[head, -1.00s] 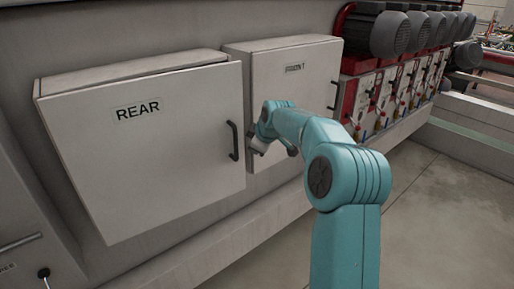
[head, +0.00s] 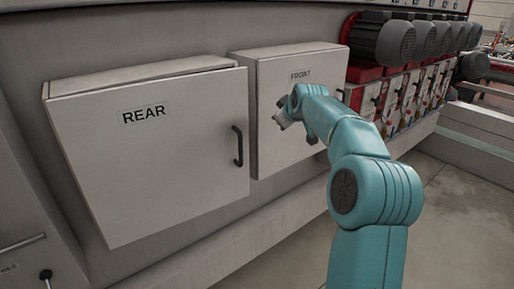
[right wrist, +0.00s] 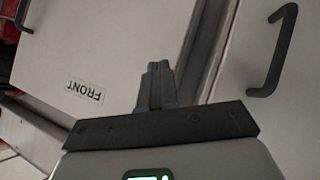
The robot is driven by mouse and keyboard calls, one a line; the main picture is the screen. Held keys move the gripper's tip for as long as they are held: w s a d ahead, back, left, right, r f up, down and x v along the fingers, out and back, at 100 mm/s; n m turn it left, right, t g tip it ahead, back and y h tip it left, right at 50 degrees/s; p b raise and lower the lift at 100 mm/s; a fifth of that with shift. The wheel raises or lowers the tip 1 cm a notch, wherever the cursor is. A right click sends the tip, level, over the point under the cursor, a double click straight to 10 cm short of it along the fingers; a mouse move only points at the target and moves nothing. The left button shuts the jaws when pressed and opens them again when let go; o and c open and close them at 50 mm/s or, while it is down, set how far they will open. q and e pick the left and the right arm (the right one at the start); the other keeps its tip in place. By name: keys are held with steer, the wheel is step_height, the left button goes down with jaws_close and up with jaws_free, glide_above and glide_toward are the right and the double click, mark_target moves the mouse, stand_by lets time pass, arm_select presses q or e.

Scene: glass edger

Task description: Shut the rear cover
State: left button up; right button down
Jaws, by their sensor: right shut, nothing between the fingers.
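The rear cover (head: 150,165) is a pale grey door labelled REAR, with a dark handle (head: 238,146) on its right edge. It stands slightly ajar, its face tilted away from the box behind it. My right gripper (head: 278,115) is in front of the front cover (head: 285,135), to the right of the rear cover's handle and apart from it. In the right wrist view the gripper's fingers (right wrist: 157,72) are together and empty, with the rear cover's handle (right wrist: 272,60) at the upper right and the FRONT label at the left. My left gripper is not in view.
Several dark motors (head: 385,40) on red mounts stand at the right along the machine. A ledge (head: 215,245) runs below the covers. The floor (head: 450,210) at the right is clear.

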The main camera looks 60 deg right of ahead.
steer(key=w+d+m+t+h, duration=0.1)
steer(key=m+h, duration=0.1)
steer(key=t+y+b, duration=0.2)
steer(key=t, duration=0.6)
glide_toward(244, 146)
step_height(244, 146, up, 4)
steer(key=s+a, duration=0.1)
steer(key=s, duration=0.1)
steer(key=s+a+f, duration=0.2)
steer(key=s+f, duration=0.1)
steer(key=s, duration=0.1)
steer(key=shift+g, duration=0.3)
steer(key=p+x, duration=0.2)
steer(key=x, duration=0.4)
steer(key=p+x, duration=0.2)
steer(key=x, duration=0.5)
steer(key=shift+w+d+f, duration=0.1)
steer(key=shift+w+f, duration=0.05)
steer(key=shift+f, duration=0.05)
steer(key=shift+w, duration=0.1)
